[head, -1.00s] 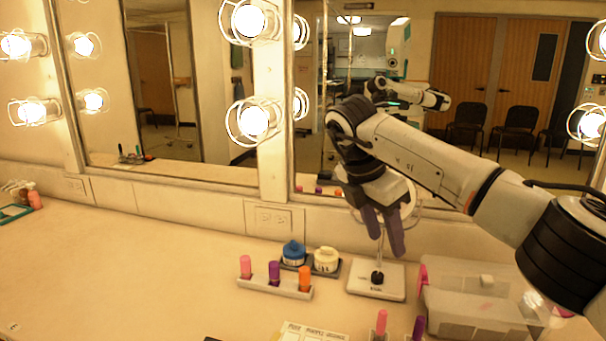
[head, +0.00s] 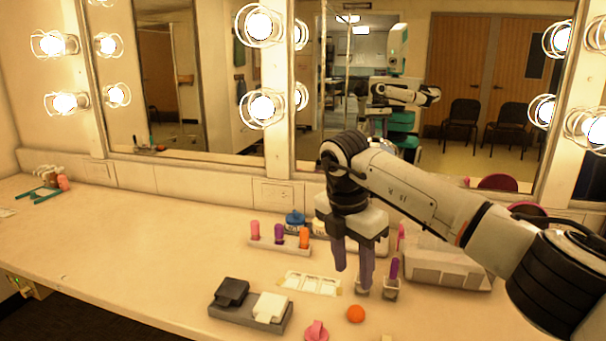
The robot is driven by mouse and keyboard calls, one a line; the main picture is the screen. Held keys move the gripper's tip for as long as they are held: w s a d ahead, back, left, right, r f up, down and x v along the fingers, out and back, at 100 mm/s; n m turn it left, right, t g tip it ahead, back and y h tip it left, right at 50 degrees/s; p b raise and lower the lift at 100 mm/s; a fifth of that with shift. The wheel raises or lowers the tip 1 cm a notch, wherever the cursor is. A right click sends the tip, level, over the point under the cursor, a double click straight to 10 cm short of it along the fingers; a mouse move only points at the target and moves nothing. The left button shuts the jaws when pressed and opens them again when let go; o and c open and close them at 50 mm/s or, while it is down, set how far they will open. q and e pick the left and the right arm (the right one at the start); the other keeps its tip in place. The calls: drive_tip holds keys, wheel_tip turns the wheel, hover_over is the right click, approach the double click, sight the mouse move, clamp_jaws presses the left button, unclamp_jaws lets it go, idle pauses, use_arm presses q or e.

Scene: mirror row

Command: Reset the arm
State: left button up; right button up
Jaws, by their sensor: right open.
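My right arm comes in from the right above the counter. Its gripper (head: 353,274) points down with two dark purple fingers apart and nothing visible between them. The fingertips overlap the small holders at the front of the clear box in the picture; I cannot tell how high above the counter they are. The gripper and wrist partly hide the white-labelled jar and the things behind them. My left gripper is not in view.
A lipstick rack (head: 280,243), a blue-lidded jar (head: 295,219), a clear box (head: 445,262) and a purple lipstick (head: 394,268) surround the gripper. An orange ball (head: 356,314), a pink item (head: 315,331) and a grey tray (head: 250,318) lie in front. The counter's left is largely clear.

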drive_tip(key=s+a+f+n+g+y, duration=0.1)
drive_tip(key=s+a+f+n+y, duration=0.1)
drive_tip(key=s+a+f+y, duration=0.45)
drive_tip(key=s+a+f+n+g+y, duration=0.1)
drive_tip(key=s+a+f+n+g, duration=0.2)
drive_tip(key=a, duration=0.7)
drive_tip(key=s+a+r+m+t+y, duration=0.1)
drive_tip(key=s+a+r+m+y, duration=0.1)
drive_tip(key=s+a+y, duration=0.3)
drive_tip(key=s+a+r+m+t+y, duration=0.1)
drive_tip(key=s+a+r+m+y, duration=0.15)
drive_tip(key=a+y, duration=0.4)
drive_tip(key=w+d+f+m+t+h, duration=0.2)
drive_tip(key=d+f+m+t+h, duration=0.25)
drive_tip(key=d+m+t, duration=0.4)
drive_tip(key=w+d+f+m+t+h, duration=0.25)
drive_tip(key=d+f+m+t, duration=0.35)
drive_tip(key=d+m+t, duration=0.3)
use_arm(q)
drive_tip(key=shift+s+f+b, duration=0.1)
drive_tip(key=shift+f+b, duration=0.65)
drive_tip(key=shift+b, duration=0.15)
use_arm(e)
drive_tip(key=s+d+f+m+g+h, duration=0.6)
drive_tip(key=s+d+f+g+h, duration=0.2)
drive_tip(key=s+d+f, duration=0.8)
drive_tip(key=shift+s+d+f+m, duration=0.3)
drive_tip(key=shift+s+d+f, duration=0.1)
drive_tip(key=shift+s+f, duration=1.85)
